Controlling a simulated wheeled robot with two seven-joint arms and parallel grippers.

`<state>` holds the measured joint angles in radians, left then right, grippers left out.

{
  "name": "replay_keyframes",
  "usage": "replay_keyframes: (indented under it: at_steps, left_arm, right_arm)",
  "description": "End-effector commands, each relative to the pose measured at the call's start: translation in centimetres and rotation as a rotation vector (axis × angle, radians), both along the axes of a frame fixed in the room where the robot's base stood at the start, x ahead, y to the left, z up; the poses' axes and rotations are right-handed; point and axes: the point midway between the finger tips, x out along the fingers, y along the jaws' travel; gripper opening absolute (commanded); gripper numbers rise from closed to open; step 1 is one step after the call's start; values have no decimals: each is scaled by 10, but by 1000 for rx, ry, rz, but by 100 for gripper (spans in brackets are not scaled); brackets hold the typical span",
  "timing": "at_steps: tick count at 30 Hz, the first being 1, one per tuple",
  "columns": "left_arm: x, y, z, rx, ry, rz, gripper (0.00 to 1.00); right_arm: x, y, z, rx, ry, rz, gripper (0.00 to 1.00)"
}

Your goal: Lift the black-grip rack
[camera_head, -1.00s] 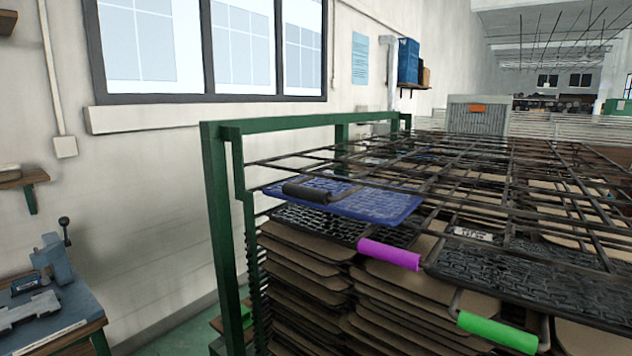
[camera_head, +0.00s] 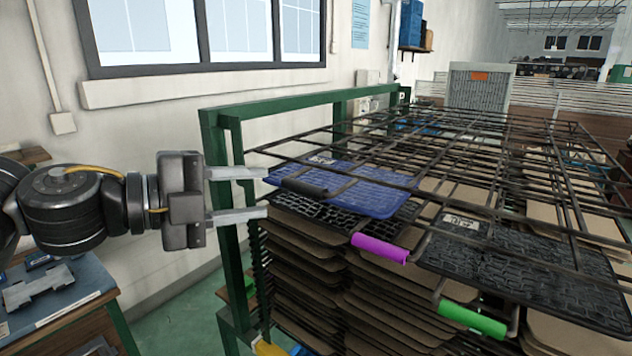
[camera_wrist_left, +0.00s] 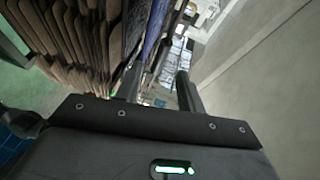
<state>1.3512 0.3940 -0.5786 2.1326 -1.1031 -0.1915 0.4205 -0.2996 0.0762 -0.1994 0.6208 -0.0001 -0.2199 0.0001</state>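The black-grip rack is a blue panel (camera_head: 372,192) with a black cylindrical grip (camera_head: 304,187) on its near left edge. It lies at the top of the stack, under dark metal bars. My left gripper (camera_head: 266,192) comes in from the left with its two pale fingers apart and empty. Its fingertips end just left of the black grip, about level with it; whether they touch cannot be told. In the left wrist view the open gripper (camera_wrist_left: 158,88) points toward a blue panel edge (camera_wrist_left: 154,30). My right gripper is not in view.
A magenta grip (camera_head: 380,248) and a green grip (camera_head: 472,319) on dark panels sit to the right. A green frame post (camera_head: 222,220) stands close behind my left fingers. Brown panels (camera_head: 310,270) are stacked below. A bench (camera_head: 60,300) stands at left.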

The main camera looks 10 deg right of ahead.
Motion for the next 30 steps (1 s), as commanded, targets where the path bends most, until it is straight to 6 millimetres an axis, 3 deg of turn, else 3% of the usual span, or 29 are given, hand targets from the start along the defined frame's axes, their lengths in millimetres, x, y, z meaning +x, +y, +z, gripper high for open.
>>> replay_keyframes:
  at_steps: [4,11,24,30]
  left_arm:
    - [-11,1,7,50,-49,-12,39]
    - [-11,-4,8,52,-49,-14,39]
    - [10,-75,-4,51,-47,-15,39]
    - [17,-95,-9,50,-49,-13,39]
  right_arm:
    - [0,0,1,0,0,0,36]
    - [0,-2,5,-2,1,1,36]
    - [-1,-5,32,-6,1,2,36]
    - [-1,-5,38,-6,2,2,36]
